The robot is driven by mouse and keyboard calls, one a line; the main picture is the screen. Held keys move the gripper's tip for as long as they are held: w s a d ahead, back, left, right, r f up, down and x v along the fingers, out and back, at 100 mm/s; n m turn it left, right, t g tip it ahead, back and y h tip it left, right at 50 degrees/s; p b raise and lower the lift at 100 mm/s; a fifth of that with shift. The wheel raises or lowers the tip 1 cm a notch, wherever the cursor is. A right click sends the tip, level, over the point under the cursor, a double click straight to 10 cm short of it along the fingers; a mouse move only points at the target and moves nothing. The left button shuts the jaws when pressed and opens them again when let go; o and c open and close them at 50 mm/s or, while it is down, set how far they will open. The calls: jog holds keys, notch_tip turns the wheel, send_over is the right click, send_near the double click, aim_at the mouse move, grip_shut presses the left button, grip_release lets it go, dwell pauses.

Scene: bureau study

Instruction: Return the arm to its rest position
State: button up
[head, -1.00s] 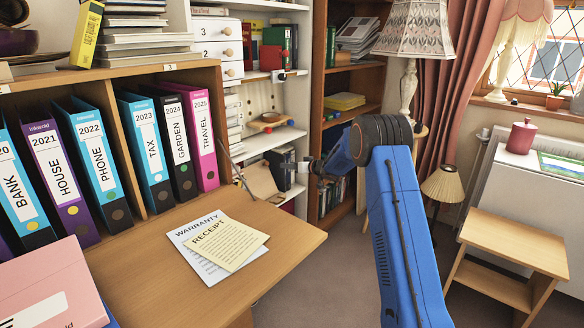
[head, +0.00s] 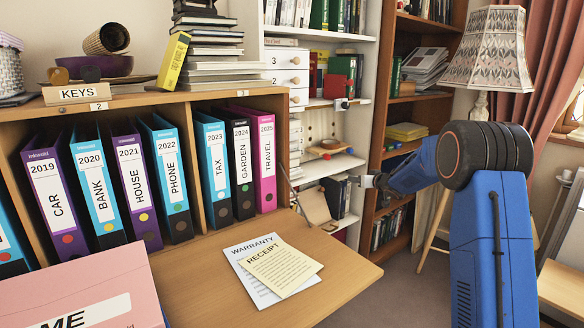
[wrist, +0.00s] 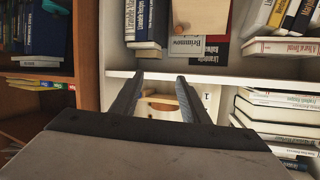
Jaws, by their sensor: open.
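My blue arm rises at the right of the head view and bends left at its dark joint. My gripper (head: 366,181) is at the end of the arm, in front of the white bookshelf. In the wrist view my gripper (wrist: 158,98) shows two dark fingers spread apart with nothing held between them. Beyond the fingers lies a white shelf edge (wrist: 220,80) with a pale wooden piece behind the gap. I cannot tell how far the fingertips are from the shelf.
A fold-down desk (head: 200,285) bears a receipt (head: 281,268) on a warranty sheet (head: 248,250). A row of binders (head: 130,180) stands behind it. A lamp (head: 487,50) stands behind my arm. Books (wrist: 275,120) fill the shelf at right.

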jog(key=s+d+r+m+h, duration=0.2)
jog(key=s+d+r+h, duration=0.15)
jog(key=s+r, duration=0.85)
jog(key=s+d+m+g+h, duration=0.1)
jog(key=s+g+h, duration=0.2)
jog(key=s, duration=1.8)
jog(key=s+a+f+g, duration=0.2)
jog(key=s+f, duration=0.2)
jog(key=s, duration=0.9)
jog(key=s+a+f+g+y, duration=0.1)
jog(key=s+a+f+g, duration=0.1)
jog(key=s, duration=1.2)
jog(key=s+a+f+g+y, duration=0.1)
jog(key=s+f, duration=0.4)
jog(key=s, duration=0.8)
jog(key=shift+s+a+f+n+g, duration=0.3)
jog(key=shift+a+g, duration=0.2)
jog(key=shift+a, duration=0.3)
